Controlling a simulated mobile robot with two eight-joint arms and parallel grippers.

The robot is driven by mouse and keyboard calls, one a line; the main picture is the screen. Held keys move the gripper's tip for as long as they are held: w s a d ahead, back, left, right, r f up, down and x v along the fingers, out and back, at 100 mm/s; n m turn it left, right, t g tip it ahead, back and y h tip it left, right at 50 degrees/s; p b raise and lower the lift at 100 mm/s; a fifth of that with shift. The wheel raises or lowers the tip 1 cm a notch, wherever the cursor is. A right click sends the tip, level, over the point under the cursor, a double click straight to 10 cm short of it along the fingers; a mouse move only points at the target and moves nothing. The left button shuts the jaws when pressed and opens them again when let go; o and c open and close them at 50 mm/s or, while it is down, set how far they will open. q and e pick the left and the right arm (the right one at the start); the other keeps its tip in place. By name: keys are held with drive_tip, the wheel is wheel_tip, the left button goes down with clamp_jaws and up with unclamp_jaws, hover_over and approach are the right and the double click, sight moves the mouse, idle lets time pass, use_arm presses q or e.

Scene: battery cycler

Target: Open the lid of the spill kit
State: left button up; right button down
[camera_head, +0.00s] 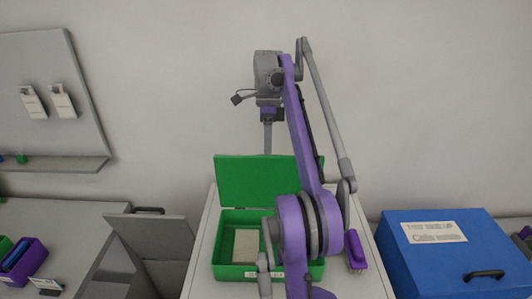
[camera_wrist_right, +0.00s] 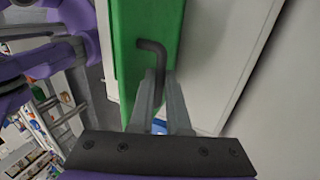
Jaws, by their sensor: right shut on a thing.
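The spill kit is a green box (camera_head: 218,246) on a pale cabinet, and its green lid (camera_head: 240,182) stands up at the back edge, swung open. A pale flat item (camera_head: 246,246) lies inside the box. My right gripper (camera_head: 267,142) points down behind the lid's top edge, and the lid hides its tips in the head view. In the right wrist view my right gripper (camera_wrist_right: 162,88) is shut on the dark bent handle (camera_wrist_right: 152,48) of the green lid (camera_wrist_right: 143,20). My left gripper is not in view.
My right arm passes over the box's right side and hides part of it. A blue box (camera_head: 430,258) with a dark handle stands to the right. A grey bin with a raised lid (camera_head: 165,235) stands to the left.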

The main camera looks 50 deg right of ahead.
drive_tip(key=shift+s+d, duration=0.1)
drive_tip(key=shift+s, duration=0.05)
drive_tip(key=c, duration=0.9)
unclamp_jaws()
drive_tip(key=shift+s, duration=0.15)
